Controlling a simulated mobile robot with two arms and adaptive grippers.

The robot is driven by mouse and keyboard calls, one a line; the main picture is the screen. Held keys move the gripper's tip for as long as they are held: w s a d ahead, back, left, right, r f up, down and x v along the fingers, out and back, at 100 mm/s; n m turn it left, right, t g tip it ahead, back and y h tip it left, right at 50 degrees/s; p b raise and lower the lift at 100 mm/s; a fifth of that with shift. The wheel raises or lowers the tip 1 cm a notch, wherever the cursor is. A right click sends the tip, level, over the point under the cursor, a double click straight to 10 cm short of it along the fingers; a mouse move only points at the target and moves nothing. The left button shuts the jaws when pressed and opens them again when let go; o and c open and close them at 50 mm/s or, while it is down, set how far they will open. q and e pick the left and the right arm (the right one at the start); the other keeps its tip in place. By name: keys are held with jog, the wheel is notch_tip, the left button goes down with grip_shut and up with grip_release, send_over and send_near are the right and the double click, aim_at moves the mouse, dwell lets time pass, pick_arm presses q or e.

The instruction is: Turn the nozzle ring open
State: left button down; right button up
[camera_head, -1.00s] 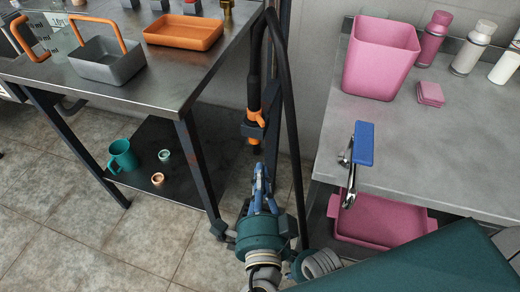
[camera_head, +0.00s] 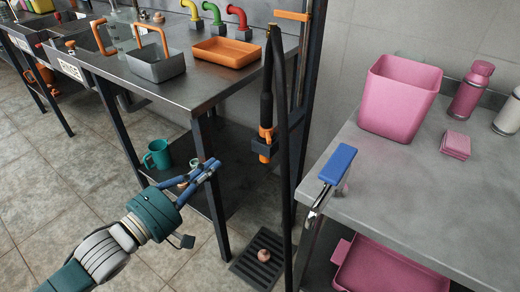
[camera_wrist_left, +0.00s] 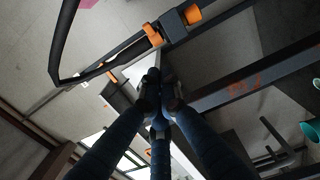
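The hose nozzle, with its orange ring (camera_head: 266,134), hangs in a dark bracket (camera_head: 262,146) on the post at centre. Orange also shows below the bracket. In the left wrist view orange nozzle parts (camera_wrist_left: 153,36) show on either side of the dark bracket (camera_wrist_left: 174,24), beyond the fingertips. My left gripper (camera_head: 212,166) is left of and below the nozzle, apart from it. Its blue fingers converge in the left wrist view (camera_wrist_left: 160,92) with nothing seen between them; it looks shut and empty. My right gripper is not in view.
A black hose (camera_head: 284,130) hangs beside the nozzle. A steel table (camera_head: 180,93) with an orange tray (camera_head: 227,52) stands left, a teal mug (camera_head: 158,153) on its lower shelf. A blue-handled lever (camera_head: 338,165) and pink tub (camera_head: 402,98) are right. A drain grate (camera_head: 258,258) lies below.

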aim_at(265, 136)
pick_arm(q)
jog(key=x, duration=0.4)
jog(key=d+b+x, duration=0.1)
jog(key=x, duration=0.2)
jog(key=s+b+x, duration=0.1)
jog(key=x, duration=0.3)
jog(key=shift+w+d+f, duration=0.15)
jog(key=shift+w+d, duration=0.05)
jog(key=shift+d, duration=0.9)
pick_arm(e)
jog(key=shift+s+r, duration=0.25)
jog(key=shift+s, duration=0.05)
pick_arm(q)
jog(key=shift+d+n+t+y+p, duration=0.15)
jog(key=shift+n+t+y+p, duration=0.15)
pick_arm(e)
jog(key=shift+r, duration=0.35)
pick_arm(q)
jog(key=shift+s+d+n+t+y+p, duration=0.15)
jog(key=shift+d+n+t+y+p, duration=0.1)
jog(key=shift+n+t+y+p, duration=0.35)
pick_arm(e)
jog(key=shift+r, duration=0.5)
